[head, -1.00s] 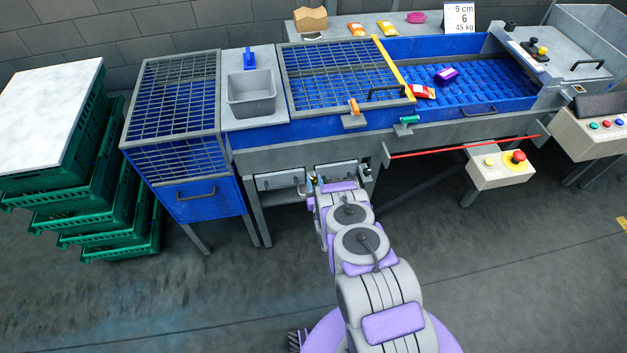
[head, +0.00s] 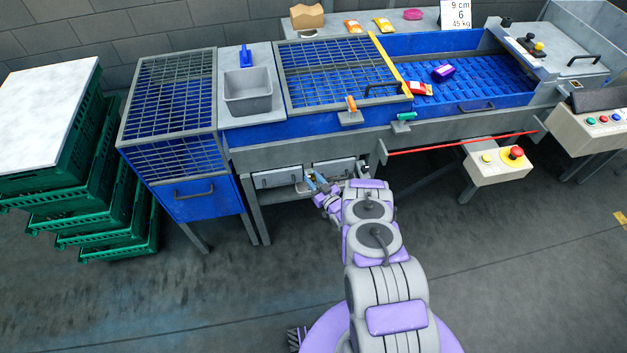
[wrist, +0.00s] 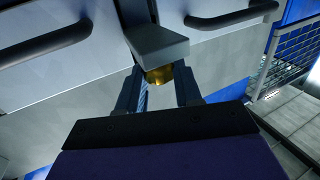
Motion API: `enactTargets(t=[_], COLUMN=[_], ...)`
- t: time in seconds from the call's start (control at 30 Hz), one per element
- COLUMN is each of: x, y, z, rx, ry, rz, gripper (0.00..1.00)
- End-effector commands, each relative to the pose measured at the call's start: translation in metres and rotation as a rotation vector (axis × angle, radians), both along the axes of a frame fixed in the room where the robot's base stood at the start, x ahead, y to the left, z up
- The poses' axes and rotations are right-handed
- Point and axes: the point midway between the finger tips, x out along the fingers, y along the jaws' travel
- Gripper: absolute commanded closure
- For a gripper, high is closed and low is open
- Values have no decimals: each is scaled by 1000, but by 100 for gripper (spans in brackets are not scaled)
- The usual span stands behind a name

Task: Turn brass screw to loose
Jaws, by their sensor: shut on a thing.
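The brass screw (wrist: 160,76) shows as a small gold piece in the wrist view, just under a grey block (wrist: 156,43). My gripper (wrist: 157,86) has its two dark fingers on either side of the screw and is shut on it. The fingers hide part of the screw. In the head view my gripper (head: 314,182) is low at the front of the machine, under the blue grated bed. The screw is too small to make out there.
Two grey panels with dark handles (wrist: 40,45) lie close around the gripper in the wrist view. A blue drawer bin (head: 190,200) stands left of the arm. A red bar (head: 460,143) runs along the machine front at right. The floor in front is clear.

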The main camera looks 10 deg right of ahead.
Motion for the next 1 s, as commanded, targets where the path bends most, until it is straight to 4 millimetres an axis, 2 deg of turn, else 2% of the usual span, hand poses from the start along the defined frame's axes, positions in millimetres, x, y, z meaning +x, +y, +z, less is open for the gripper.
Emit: enactTargets(t=[0.17, 0.2, 0.43, 0.77, 0.87, 1.0], x=[1, 1, 0, -3, -12, -36], y=[0, 0, 0, -2, -6, -16], z=[1, 1, 1, 1, 1, 1], rx=[1, 1, -1, -1, 0, 1], ry=[-2, -2, -1, 0, 1, 1], rz=[-1, -1, -1, -2, -2, -5], gripper=[96, 64, 42, 40, 40, 40])
